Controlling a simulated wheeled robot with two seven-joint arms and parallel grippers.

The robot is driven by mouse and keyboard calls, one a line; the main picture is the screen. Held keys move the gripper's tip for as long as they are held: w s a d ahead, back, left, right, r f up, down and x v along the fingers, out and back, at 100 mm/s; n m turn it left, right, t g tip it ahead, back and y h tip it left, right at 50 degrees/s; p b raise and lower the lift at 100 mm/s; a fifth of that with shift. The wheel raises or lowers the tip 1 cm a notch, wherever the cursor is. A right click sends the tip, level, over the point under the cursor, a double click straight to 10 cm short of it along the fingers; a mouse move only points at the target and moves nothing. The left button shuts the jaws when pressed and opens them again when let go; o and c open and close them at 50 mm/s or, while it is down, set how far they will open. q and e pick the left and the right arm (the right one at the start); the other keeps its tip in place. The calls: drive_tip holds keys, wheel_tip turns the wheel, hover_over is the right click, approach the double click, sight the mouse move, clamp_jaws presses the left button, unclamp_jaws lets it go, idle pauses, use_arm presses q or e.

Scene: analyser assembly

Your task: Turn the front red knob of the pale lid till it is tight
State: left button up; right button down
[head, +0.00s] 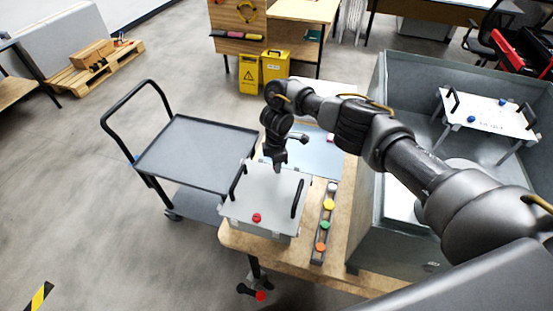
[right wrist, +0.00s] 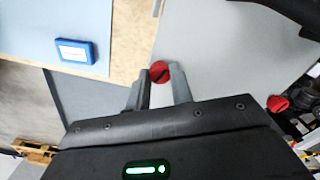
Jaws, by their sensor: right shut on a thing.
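The pale lid (head: 262,193) with two black handles covers a box on the wooden table. One red knob (head: 256,217) stands at its near edge in the head view, clear of my grippers. My right gripper (head: 279,167) points down over the far edge of the lid. In the right wrist view, my right gripper (right wrist: 157,90) has its fingers on either side of a slotted red knob (right wrist: 160,72) and is shut on it. A second slotted red knob (right wrist: 277,103) shows apart at the right. The gripped knob is hidden in the head view. My left gripper is not in view.
A rail with coloured knobs (head: 325,222) lies right of the box. A grey trolley (head: 195,150) stands left. A large grey bin (head: 370,215) is at the right. A blue case (right wrist: 75,52) lies on the pale mat (right wrist: 45,22).

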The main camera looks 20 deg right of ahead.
drive_tip(key=m+p, duration=0.1)
drive_tip(key=m, duration=0.1)
drive_tip(key=r+m+p, duration=0.1)
drive_tip(key=shift+w+d+m+p, duration=0.1)
drive_tip(key=shift+w+m+p, duration=0.1)
drive_tip(key=shift+m+p, duration=0.15)
drive_tip(key=m+p, duration=0.2)
drive_tip(key=m, duration=0.1)
drive_tip(key=shift+f+m, duration=0.1)
drive_tip(key=shift+m, duration=0.25)
drive_tip(key=shift+m+p, duration=0.55)
drive_tip(key=shift+m, duration=0.35)
drive_tip(key=m, duration=0.2)
drive_tip(key=shift+w+f+m, duration=0.1)
drive_tip(key=shift+f+m, duration=0.05)
drive_tip(key=shift+m, duration=0.25)
drive_tip(key=m, duration=1.4)
drive_tip(key=shift+m, duration=2.8)
